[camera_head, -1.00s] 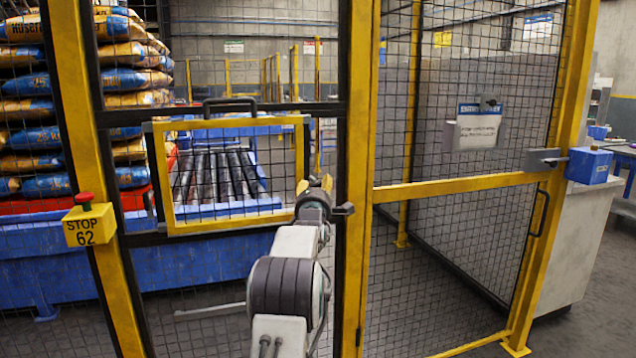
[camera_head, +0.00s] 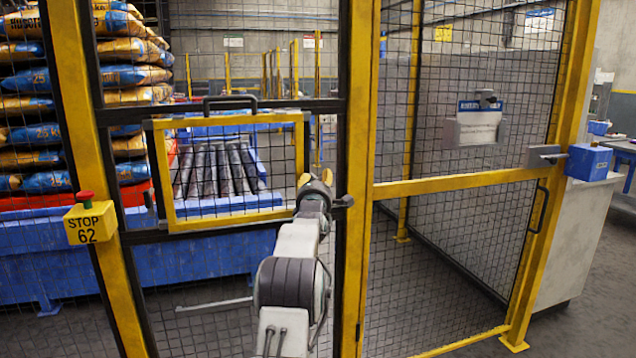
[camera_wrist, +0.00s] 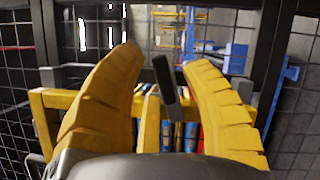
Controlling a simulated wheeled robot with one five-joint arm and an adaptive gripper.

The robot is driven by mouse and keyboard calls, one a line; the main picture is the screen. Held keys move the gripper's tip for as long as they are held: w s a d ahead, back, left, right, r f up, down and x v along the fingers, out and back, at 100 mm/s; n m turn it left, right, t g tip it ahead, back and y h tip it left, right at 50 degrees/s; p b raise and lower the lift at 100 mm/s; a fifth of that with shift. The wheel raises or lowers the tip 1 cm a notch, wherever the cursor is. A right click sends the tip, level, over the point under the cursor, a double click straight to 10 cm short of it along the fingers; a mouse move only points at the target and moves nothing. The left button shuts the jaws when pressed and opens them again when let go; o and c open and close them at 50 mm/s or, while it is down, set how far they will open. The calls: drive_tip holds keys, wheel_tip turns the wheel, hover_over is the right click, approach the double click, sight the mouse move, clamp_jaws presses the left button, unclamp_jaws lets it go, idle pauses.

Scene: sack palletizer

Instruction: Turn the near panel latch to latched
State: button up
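The near panel is a yellow-framed mesh panel (camera_head: 238,221) set in the dark fence frame, with a black handle (camera_head: 230,103) on top. My gripper (camera_head: 315,179) is at the panel's right edge, its two yellow fingers pointing at it. In the wrist view my gripper (camera_wrist: 163,58) is open. A dark grey lever (camera_wrist: 165,78), apparently the panel latch, stands nearly upright, slightly tilted, between the fingers with visible gaps on both sides. A dark latch part (camera_head: 343,202) shows just right of my gripper in the head view; the rest is hidden behind it.
A yellow stop box (camera_head: 90,222) with a red button is on the left post. A yellow-framed mesh door (camera_head: 455,187) is on the right, with a blue lock box (camera_head: 588,163). Behind the fence are stacked sacks (camera_head: 135,75) and a roller conveyor (camera_head: 215,170).

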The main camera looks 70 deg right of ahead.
clamp_jaws()
drive_tip(key=shift+r, duration=0.15)
drive_tip(key=shift+s+f+m+y+b, duration=0.1)
drive_tip(key=shift+f+m+y+b, duration=0.15)
drive_tip(key=shift+m, duration=0.75)
drive_tip(key=shift+r+m+y, duration=0.15)
drive_tip(key=shift+m+y, duration=0.2)
drive_tip(key=shift+m, duration=0.35)
drive_tip(key=shift+o, duration=0.7)
unclamp_jaws()
drive_tip(key=shift+d, duration=0.1)
drive_tip(key=v, duration=1.2)
